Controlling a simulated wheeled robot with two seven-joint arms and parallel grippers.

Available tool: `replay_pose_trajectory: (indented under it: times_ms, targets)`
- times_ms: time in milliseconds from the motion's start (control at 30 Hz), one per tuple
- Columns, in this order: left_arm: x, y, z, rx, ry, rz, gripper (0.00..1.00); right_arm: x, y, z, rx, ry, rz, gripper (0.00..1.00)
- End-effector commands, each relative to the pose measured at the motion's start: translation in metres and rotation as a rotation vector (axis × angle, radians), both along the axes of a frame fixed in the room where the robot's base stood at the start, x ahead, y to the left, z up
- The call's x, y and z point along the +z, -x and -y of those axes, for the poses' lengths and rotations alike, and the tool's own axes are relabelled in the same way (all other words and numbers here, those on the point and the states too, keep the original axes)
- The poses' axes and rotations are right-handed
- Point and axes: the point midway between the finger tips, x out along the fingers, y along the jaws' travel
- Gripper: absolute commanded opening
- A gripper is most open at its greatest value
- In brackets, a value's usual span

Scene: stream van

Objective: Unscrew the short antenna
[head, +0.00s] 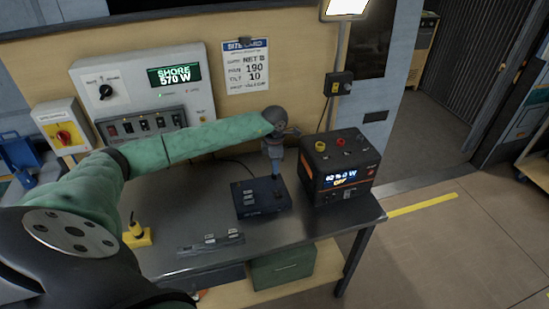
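A small dark box (263,198) with pale labels on its top lies on the metal bench. My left arm in its green sleeve reaches across from the left. My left gripper (276,174) points down at the back right part of the box. Its fingers are small and dark here, and I cannot tell whether they are shut on something. I cannot make out the short antenna; the gripper may hide it. My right gripper is not in view.
A black power unit (338,168) with yellow and red knobs stands right of the box. A dark strip (212,244) with pale labels lies at the bench front. A yellow block (138,238) stands at the left. A wall panel (140,85) is behind. Bare bench (190,215) lies between.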

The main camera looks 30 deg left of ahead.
Motion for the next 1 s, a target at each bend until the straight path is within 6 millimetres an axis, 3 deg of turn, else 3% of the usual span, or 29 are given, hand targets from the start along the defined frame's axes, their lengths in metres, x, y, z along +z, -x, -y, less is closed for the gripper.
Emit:
replay_pose_trajectory:
  times_ms: [267,433,567,600,1000]
  targets:
    - [-0.001,0.0001,0.0001,0.0,0.0,0.0,0.34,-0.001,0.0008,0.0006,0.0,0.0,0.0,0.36]
    - [-0.0008,0.0,0.0001,0.0,0.001,0.001,0.0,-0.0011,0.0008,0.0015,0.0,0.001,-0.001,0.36]
    - [-0.0008,0.0,0.0001,0.0,0.001,0.001,0.04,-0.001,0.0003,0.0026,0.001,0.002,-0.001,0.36]
    - [-0.0008,0.0,0.0001,0.0,0.001,0.001,0.0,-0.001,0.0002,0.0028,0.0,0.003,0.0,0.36]
    - [0.0027,-0.0001,0.0,0.0,0.001,0.001,0.0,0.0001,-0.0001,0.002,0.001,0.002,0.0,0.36]
